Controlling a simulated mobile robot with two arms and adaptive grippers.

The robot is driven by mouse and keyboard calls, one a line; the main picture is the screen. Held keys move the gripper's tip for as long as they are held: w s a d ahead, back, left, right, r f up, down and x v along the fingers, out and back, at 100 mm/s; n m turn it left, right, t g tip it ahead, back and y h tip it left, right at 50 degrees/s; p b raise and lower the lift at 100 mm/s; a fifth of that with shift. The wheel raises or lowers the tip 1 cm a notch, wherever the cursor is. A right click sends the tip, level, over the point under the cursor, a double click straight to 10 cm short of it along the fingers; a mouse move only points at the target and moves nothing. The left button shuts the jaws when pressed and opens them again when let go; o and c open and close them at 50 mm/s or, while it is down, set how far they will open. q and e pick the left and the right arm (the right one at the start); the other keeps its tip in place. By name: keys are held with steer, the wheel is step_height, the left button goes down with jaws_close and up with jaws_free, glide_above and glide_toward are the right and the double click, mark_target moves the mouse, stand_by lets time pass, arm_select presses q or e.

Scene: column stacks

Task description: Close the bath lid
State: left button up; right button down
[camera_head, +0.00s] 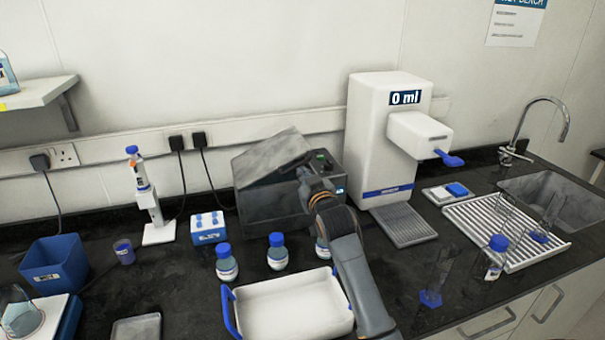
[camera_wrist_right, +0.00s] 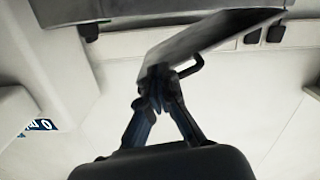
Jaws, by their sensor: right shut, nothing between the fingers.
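The bath (camera_head: 262,209) is a dark grey box at the back middle of the bench. Its grey lid (camera_head: 268,157) stands tilted open above it. In the right wrist view the lid (camera_wrist_right: 215,40) slants across the upper middle, with a dark bent handle (camera_wrist_right: 193,68) at its edge. My right gripper (camera_head: 303,176) is at the bath's right front, beside the lid. It is shut and empty, and its fingertips (camera_wrist_right: 157,76) overlap the lid's edge in the wrist view. I cannot tell whether they touch it. My left gripper is not in view.
A white dispenser (camera_head: 372,135) reading "0 ml" stands close right of the bath. Blue-capped bottles (camera_head: 277,252) and a white tray with blue handles (camera_head: 292,306) are in front, near my right arm. A blue-and-white rack (camera_head: 208,228) is at left.

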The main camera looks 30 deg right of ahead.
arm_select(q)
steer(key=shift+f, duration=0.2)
arm_select(e)
steer(key=shift+d+f+m, duration=0.2)
steer(key=shift+f+m, duration=0.2)
steer(key=shift+f, duration=0.25)
arm_select(q)
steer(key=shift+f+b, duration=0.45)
steer(key=shift+b, duration=0.15)
arm_select(e)
steer(key=shift+s+d+f+m, duration=0.1)
steer(key=shift+d+f+m, duration=0.1)
steer(key=shift+f+m, duration=0.95)
stand_by(0.8)
steer(key=shift+f+n, duration=0.2)
steer(key=shift+n, duration=0.05)
stand_by(0.3)
